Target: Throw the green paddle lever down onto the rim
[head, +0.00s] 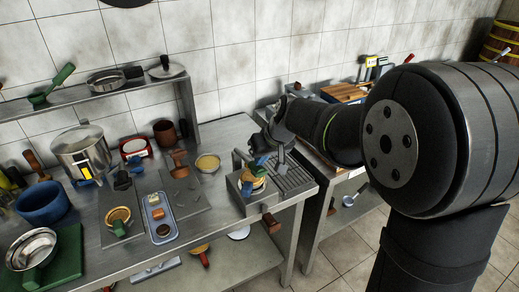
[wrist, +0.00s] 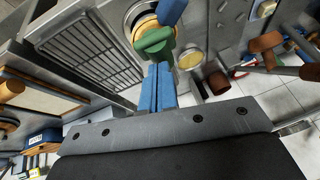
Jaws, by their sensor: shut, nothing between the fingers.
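The steamer tower (head: 256,181) is a small round stack with a tan and yellow rim on a grey metal block, in the middle right of the head view. The lever's exact tilt is unclear.
A slatted drain grate (head: 293,178) lies right of the tower. A yellow bowl (head: 207,163), a blue tray (head: 159,218) and a large pot (head: 84,154) stand to the left on the metal counter. A shelf (head: 95,98) runs along the wall.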

